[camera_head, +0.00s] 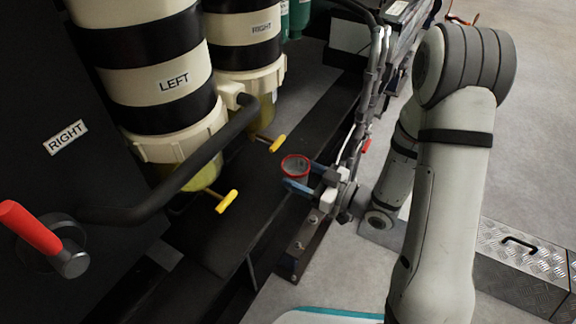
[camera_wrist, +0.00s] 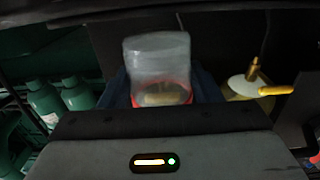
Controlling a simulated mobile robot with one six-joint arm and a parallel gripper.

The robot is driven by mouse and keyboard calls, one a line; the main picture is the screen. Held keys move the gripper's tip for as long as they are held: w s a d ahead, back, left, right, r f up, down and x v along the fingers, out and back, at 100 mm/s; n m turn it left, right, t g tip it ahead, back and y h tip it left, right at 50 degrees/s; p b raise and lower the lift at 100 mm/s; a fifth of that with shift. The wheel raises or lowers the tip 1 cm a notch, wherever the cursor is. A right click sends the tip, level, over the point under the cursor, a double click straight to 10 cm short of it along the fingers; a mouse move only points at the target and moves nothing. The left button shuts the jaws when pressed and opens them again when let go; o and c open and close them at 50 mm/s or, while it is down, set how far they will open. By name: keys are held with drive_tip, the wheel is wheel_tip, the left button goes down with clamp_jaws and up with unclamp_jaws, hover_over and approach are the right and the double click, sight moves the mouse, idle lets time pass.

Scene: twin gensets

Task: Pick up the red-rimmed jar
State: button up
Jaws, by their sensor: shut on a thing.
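The red-rimmed jar (camera_head: 294,171) is a small translucent cup with a red ring at its top in the head view. My gripper (camera_head: 304,179) is shut on it, with one blue finger on either side. The jar is over or on the dark ledge below the filter bowls; I cannot tell whether it touches the ledge. In the wrist view the jar (camera_wrist: 158,62) stands between the blue fingers, its red rim toward the camera, with something pale yellowish visible within the rim.
Two striped filters, labelled LEFT (camera_head: 170,85) and RIGHT (camera_head: 258,28), hang above the ledge (camera_head: 232,236). Yellow drain handles (camera_head: 227,201) stick out near the jar. A black pipe (camera_head: 190,175) and a red lever (camera_head: 28,228) are at left. Green bottles (camera_wrist: 78,95) stand behind.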

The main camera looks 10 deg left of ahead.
sight(307, 178)
drive_tip(key=shift+p+v, duration=0.5)
drive_tip(key=shift+v, duration=2.3)
